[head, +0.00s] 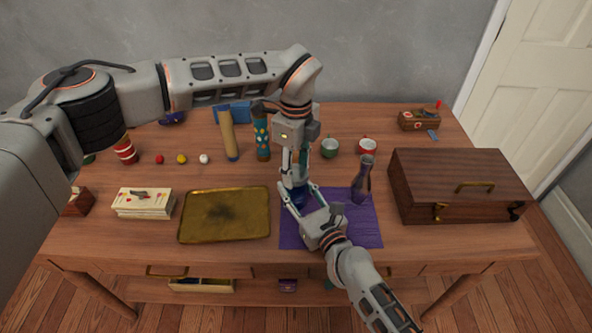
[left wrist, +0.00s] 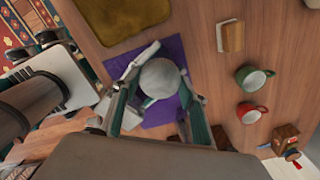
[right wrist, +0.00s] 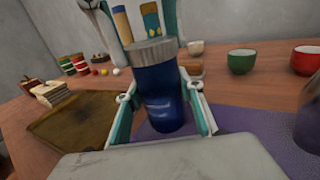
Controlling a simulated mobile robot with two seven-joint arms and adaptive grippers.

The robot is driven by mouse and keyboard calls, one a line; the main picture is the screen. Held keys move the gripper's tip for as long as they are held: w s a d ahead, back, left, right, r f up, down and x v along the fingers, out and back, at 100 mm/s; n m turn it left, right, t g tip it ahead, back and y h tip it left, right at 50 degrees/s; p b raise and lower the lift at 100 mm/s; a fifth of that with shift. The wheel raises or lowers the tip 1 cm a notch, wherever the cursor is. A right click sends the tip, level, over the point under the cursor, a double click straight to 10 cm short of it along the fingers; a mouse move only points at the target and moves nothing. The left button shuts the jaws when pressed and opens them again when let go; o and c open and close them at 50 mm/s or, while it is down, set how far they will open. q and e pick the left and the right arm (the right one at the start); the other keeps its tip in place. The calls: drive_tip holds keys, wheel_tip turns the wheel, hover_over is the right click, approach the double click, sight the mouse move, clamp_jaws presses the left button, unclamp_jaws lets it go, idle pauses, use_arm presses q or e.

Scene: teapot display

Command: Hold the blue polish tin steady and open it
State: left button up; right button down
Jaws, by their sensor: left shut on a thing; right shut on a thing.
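The blue polish tin (right wrist: 160,100) stands upright on the purple cloth (head: 358,236), with a grey round lid (right wrist: 153,51) on top. In the head view the tin (head: 299,197) is mostly hidden by my grippers. My right gripper (head: 300,195) comes in low from the front, shut on the tin's blue body, with a finger on each side in the right wrist view. My left gripper (head: 296,178) points straight down from above, shut on the lid. The left wrist view shows the lid (left wrist: 161,78) from above, between its fingers.
A dark glass vase (head: 362,182) stands close on the right, on the cloth. A brass tray (head: 225,213) lies to the left and a wooden case (head: 455,187) to the right. A green mug (head: 329,148) and a red mug (head: 367,146) stand behind.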

sight(296, 172)
use_arm(q)
drive_tip(key=shift+r, duration=0.4)
drive_tip(key=shift+r, duration=2)
use_arm(e)
drive_tip(key=c, duration=1.2)
unclamp_jaws()
drive_tip(key=shift+c, duration=0.2)
